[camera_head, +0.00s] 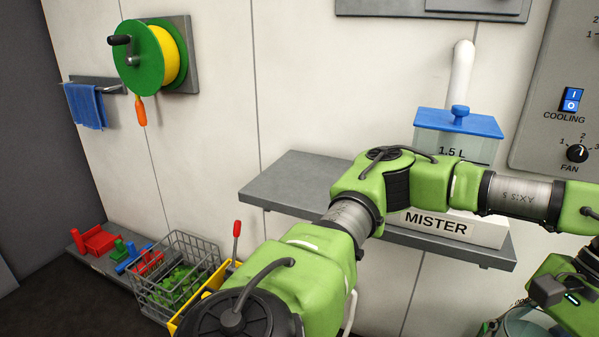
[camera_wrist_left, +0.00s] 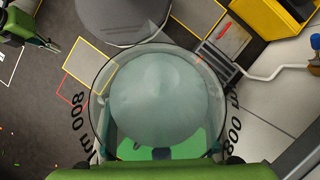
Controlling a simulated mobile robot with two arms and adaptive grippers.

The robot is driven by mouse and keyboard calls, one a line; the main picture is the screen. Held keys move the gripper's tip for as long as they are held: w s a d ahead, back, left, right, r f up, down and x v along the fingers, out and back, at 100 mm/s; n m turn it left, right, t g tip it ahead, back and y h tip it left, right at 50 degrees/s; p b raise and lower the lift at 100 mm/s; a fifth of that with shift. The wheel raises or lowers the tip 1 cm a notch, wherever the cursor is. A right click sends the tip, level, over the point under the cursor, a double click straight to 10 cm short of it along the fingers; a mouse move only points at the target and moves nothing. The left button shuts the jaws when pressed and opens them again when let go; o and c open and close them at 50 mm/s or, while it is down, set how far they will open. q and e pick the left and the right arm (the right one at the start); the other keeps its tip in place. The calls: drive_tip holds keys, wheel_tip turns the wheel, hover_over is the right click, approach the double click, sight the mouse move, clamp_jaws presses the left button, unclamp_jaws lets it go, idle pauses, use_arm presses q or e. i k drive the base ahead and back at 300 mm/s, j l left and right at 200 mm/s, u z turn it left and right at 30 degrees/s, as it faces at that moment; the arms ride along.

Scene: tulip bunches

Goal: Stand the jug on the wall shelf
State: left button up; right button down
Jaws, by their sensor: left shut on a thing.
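The clear jug, marked 800 ml, fills the middle of the left wrist view (camera_wrist_left: 160,100), with its round rim toward the camera. My left gripper (camera_wrist_left: 165,158) is shut on it, with dark finger parts at both sides. In the head view, part of the jug (camera_head: 530,322) shows at the bottom right edge, below the shelf's height; the rest is cut off. The grey wall shelf (camera_head: 285,185) is bare at its left part. A green and black part in the left wrist view's upper left corner seems to be my right gripper (camera_wrist_left: 48,43); its fingers are unclear.
The mister (camera_head: 440,222) with its blue-lidded tank (camera_head: 458,122) stands on the shelf's right part. My left arm crosses in front of the shelf. A hose reel (camera_head: 150,55) and blue towel (camera_head: 85,105) hang left. A wire basket (camera_head: 175,280) is low left.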

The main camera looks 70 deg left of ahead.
sight(297, 185)
drive_tip(key=j+u, duration=0.15)
drive_tip(key=u, duration=0.2)
drive_tip(key=k+j+u, duration=0.1)
drive_tip(key=u, duration=0.25)
drive_tip(key=j+u, duration=0.2)
drive_tip(key=u, duration=0.15)
